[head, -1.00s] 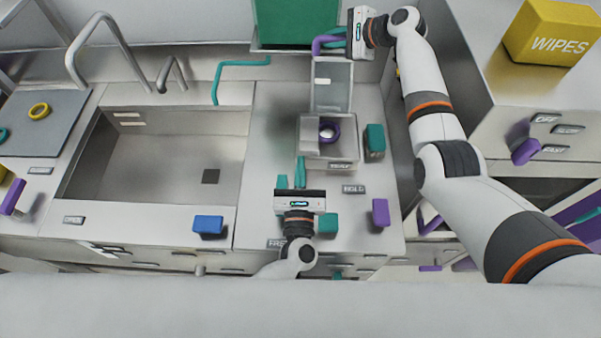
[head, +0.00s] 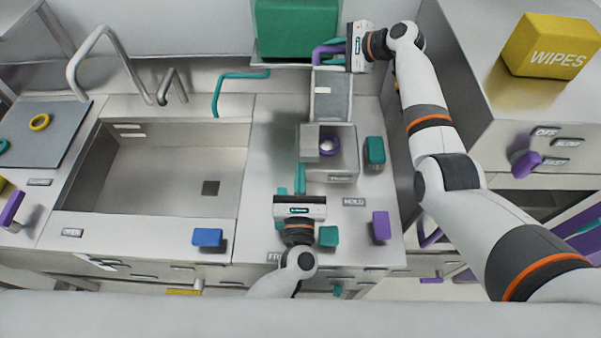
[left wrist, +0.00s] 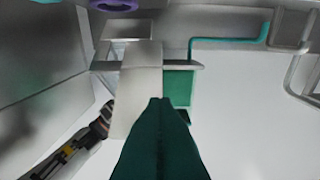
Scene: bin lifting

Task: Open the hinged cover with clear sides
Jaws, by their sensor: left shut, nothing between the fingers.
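The hinged cover (head: 332,97) with see-through sides stands raised at the back of a small grey metal box (head: 340,172). The box is open on top and shows a purple ring (head: 329,144) with a pale ball. A purple handle (head: 321,54) is by the cover's top edge. My right gripper (head: 331,46) is at this handle from the right; its fingers overlap the handle, so its grip is unclear. My left gripper (head: 300,171) is shut and empty at the box's front left corner. Its teal fingertips (left wrist: 160,103) also show together in the left wrist view.
Teal blocks stand right of the box (head: 375,151) and right of my left gripper (head: 328,236). A purple block (head: 381,226) and a blue block (head: 208,237) are near the front edge. A sink (head: 150,180) lies left. A teal bent rail (head: 229,82) is at the back.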

